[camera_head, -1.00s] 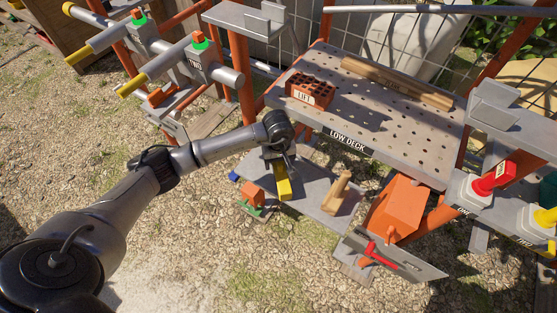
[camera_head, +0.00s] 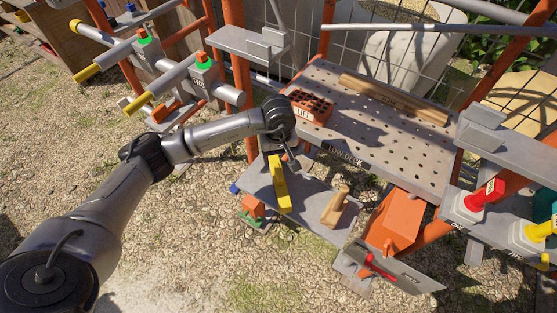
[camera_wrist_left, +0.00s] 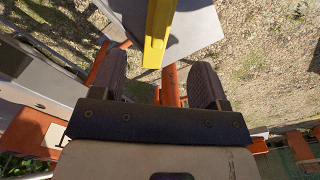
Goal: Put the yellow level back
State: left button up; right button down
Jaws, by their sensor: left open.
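The yellow level (camera_head: 280,188) lies on the lower grey shelf (camera_head: 308,200), below the low deck, with its long side running toward the front edge. My left gripper (camera_head: 281,151) is just behind the level's far end, at the deck's left front corner. In the left wrist view, the level (camera_wrist_left: 158,32) shows beyond the fingertips, in line with the gap between them. My left gripper (camera_wrist_left: 160,80) is open, with nothing between its fingers. My right gripper is out of view.
The low deck (camera_head: 390,140) holds a brick (camera_head: 310,104) and a wooden beam (camera_head: 395,98). An orange bin (camera_head: 393,222) stands right of the shelf. Pipes with yellow ends (camera_head: 138,104) are at left.

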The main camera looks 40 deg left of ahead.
pick_arm(q)
jog(key=s+d+n+t+h, duration=0.1)
jog(key=s+d+n+h, duration=0.15)
jog(key=d+h, duration=1)
jog(key=s+d+r+n+t+h, duration=0.3)
jog(key=d+r+n+t+h, duration=0.3)
jog(key=d+r+n+t, duration=0.6)
jog(key=s+a+f+n+t+y, duration=0.1)
jog(key=a+f+n+y, duration=0.4)
jog(key=n, duration=0.6)
jog(key=s+a+f+n+t+y, duration=0.15)
jog(key=a+n+y, duration=0.25)
jog(key=n+y, duration=0.5)
jog(key=a+f+n+t+y, duration=0.25)
jog(key=a+n+y, duration=0.2)
jog(key=n, duration=0.85)
jog(key=s+f+n+g, duration=0.6)
jog(key=s+f+g, duration=0.1)
jog(key=s, duration=0.3)
jog(key=s+f+n+g, duration=0.5)
jog(key=s+f+g, duration=0.2)
jog(key=s, duration=0.4)
jog(key=shift+s+a+n, duration=0.15)
jog(key=shift+a+n, duration=0.2)
jog(key=shift+a, duration=0.1)
